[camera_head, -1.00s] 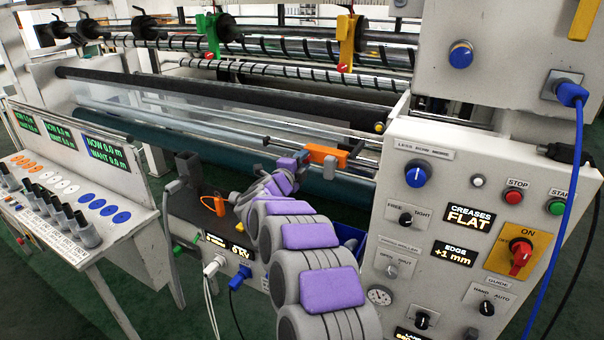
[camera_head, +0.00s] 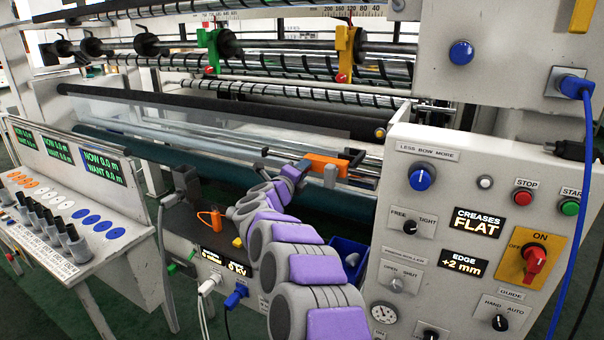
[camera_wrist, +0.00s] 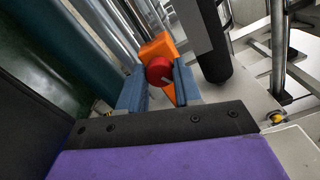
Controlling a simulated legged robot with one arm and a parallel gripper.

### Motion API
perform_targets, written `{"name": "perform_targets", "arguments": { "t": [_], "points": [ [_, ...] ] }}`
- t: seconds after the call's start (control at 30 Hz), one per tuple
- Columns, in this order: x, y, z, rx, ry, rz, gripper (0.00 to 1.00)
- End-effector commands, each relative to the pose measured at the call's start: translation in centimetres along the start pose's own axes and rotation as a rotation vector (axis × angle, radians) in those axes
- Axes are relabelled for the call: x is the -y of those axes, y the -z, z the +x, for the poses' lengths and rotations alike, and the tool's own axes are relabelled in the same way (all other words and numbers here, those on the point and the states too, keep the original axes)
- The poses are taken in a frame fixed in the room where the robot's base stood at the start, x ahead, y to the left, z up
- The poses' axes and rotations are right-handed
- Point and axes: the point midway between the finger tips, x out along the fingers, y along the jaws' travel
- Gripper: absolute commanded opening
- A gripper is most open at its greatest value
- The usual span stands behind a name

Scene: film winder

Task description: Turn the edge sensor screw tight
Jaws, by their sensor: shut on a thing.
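The edge sensor is an orange block (camera_head: 322,164) on a rail in front of the rollers, and it also shows in the wrist view (camera_wrist: 157,47). Its screw has a round red knob (camera_wrist: 159,70) with a pale mark on its face. My gripper (camera_wrist: 158,76) has its two blue fingers on either side of this knob and is shut on it. In the head view my arm reaches in from the lower right to the orange block, and the knob is hidden there.
The control panel (camera_head: 447,190) at the right shows CREASES FLAT and EDGE +2 mm. Dark rollers (camera_head: 240,112) run behind the sensor. An orange clip (camera_head: 208,219) and a blue bin (camera_head: 350,258) lie close to my arm. A console (camera_head: 120,250) stands at the left.

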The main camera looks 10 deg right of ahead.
Motion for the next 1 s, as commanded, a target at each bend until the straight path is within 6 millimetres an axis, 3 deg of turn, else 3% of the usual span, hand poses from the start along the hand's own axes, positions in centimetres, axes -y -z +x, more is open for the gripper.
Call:
{"name": "perform_targets", "arguments": {
  "t": [0.23, 0.27, 0.5, 0.8, 1.0],
  "points": [
    [-0.7, 0.2, 0.0, -0.003, -0.011, -0.003, 0.03],
    [-0.7, 0.2, 0.0, -0.003, -0.011, -0.004, 0.35],
    [-0.4, 0.1, -0.1, -0.002, -0.007, -0.003, 0.58],
    [-0.1, 0.2, -0.2, -0.001, -0.004, -0.001, 0.59],
    [0.0, 0.1, -1.9, -0.001, -0.005, -0.001, 0.59]
  ]
}}
